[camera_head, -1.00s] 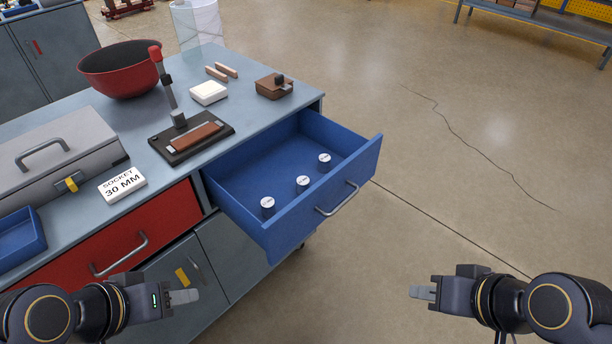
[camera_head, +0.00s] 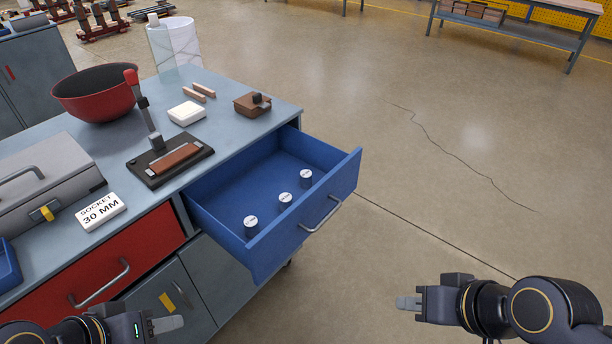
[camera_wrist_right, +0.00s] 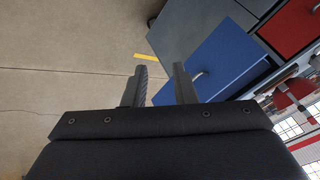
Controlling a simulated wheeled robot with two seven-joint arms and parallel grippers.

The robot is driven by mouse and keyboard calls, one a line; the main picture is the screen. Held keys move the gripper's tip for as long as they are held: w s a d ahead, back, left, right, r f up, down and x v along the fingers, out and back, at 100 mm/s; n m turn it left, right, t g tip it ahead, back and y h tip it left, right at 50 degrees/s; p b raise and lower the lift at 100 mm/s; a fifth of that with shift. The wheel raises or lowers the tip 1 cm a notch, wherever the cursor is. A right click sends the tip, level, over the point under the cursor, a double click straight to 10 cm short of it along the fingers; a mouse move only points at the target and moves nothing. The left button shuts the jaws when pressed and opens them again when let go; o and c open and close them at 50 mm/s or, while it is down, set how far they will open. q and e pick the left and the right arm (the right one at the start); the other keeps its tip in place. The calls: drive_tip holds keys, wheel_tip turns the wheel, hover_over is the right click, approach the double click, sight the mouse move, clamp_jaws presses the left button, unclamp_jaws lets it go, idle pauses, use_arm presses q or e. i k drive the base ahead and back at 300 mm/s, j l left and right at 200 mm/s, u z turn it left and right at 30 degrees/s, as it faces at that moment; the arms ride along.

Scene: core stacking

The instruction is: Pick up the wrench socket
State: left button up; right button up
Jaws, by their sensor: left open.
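Three small dark sockets with pale tops stand upright in a row in the open blue drawer (camera_head: 232,186): a near-left one (camera_head: 251,226), a middle one (camera_head: 285,200) and a far-right one (camera_head: 306,179). Their top markings are too small to read. A white sign (camera_head: 101,211) on the bench reads "SOCKET 30 MM". My left gripper (camera_head: 170,325) is open and empty at the bottom left, in front of the cabinet. My right gripper (camera_head: 408,303) is at the lower right over the floor, away from the drawer; the right wrist view shows its fingers (camera_wrist_right: 160,72) apart with nothing between them.
On the bench are a red bowl (camera_head: 94,98), a grey toolbox (camera_head: 40,175), a black stand with a red-tipped lever (camera_head: 150,165), a white block (camera_head: 187,113) and a brown box (camera_head: 252,104). The closed red drawer (camera_head: 125,258) is left of the blue one.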

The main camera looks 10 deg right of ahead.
sight(305, 175)
drive_tip(key=u, duration=0.45)
drive_tip(key=l+u, duration=0.15)
drive_tip(key=u, duration=0.3)
drive_tip(key=l+u, duration=0.1)
drive_tip(key=u, duration=0.3)
drive_tip(key=l+u, duration=0.3)
drive_tip(key=k+l+u, duration=0.15)
drive_tip(key=l+u, duration=0.15)
drive_tip(key=k+l+u, duration=0.25)
drive_tip(key=l, duration=0.2)
drive_tip(key=l+u, duration=0.3)
